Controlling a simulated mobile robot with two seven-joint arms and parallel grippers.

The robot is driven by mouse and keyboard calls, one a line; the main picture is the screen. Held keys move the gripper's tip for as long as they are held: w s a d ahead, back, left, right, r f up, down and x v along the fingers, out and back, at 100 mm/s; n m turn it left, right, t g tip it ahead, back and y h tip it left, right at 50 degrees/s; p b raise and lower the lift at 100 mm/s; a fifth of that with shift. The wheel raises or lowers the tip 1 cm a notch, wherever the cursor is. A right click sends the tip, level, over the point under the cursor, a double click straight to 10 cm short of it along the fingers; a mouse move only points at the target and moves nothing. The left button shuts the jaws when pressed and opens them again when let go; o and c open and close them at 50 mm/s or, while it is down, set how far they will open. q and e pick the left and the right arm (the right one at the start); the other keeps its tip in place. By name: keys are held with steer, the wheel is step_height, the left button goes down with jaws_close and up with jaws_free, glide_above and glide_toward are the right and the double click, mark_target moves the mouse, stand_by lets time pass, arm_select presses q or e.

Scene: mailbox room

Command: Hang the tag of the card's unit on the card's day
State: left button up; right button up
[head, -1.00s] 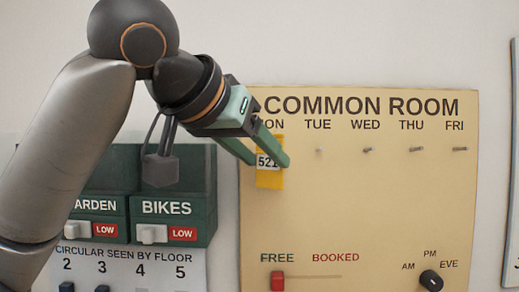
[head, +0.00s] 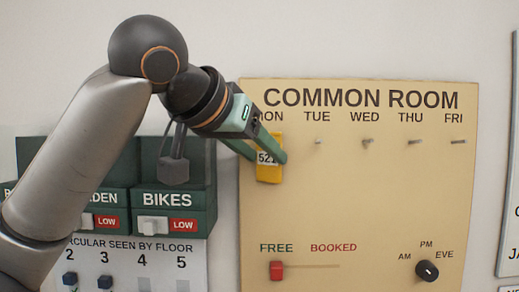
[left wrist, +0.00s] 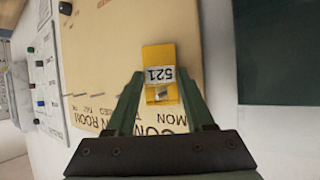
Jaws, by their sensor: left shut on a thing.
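A yellow tag (head: 269,172) with a white label reading 521 is at the MON column of the COMMON ROOM board (head: 350,205). My left gripper (head: 265,155) is shut on this tag, with a finger at each side. In the left wrist view the tag (left wrist: 163,99) shows between the fingertips of my left gripper (left wrist: 162,88), with a small slot near its end. Whether the MON peg is through the slot I cannot tell. The TUE peg (head: 318,141), WED peg (head: 368,141), THU peg (head: 414,142) and FRI peg (head: 459,142) are bare. No card is readable. My right gripper is not in view.
Green boxes, one marked BIKES (head: 168,198), stand left of the board, above a CIRCULAR SEEN BY FLOOR panel (head: 160,262). The board's lower part has a red FREE/BOOKED slider (head: 277,270), at FREE, and a black AM/PM/EVE knob (head: 427,270).

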arm_select(q)
steer(key=shift+w+f, duration=0.15)
steer(key=shift+f, duration=0.1)
steer(key=o, duration=1.3)
steer(key=shift+o, duration=0.2)
steer(key=shift+a, duration=0.1)
steer(key=b+v, duration=0.1)
steer(key=v, duration=1.1)
steer(key=shift+s+r, duration=0.35)
steer(key=shift+s, duration=0.1)
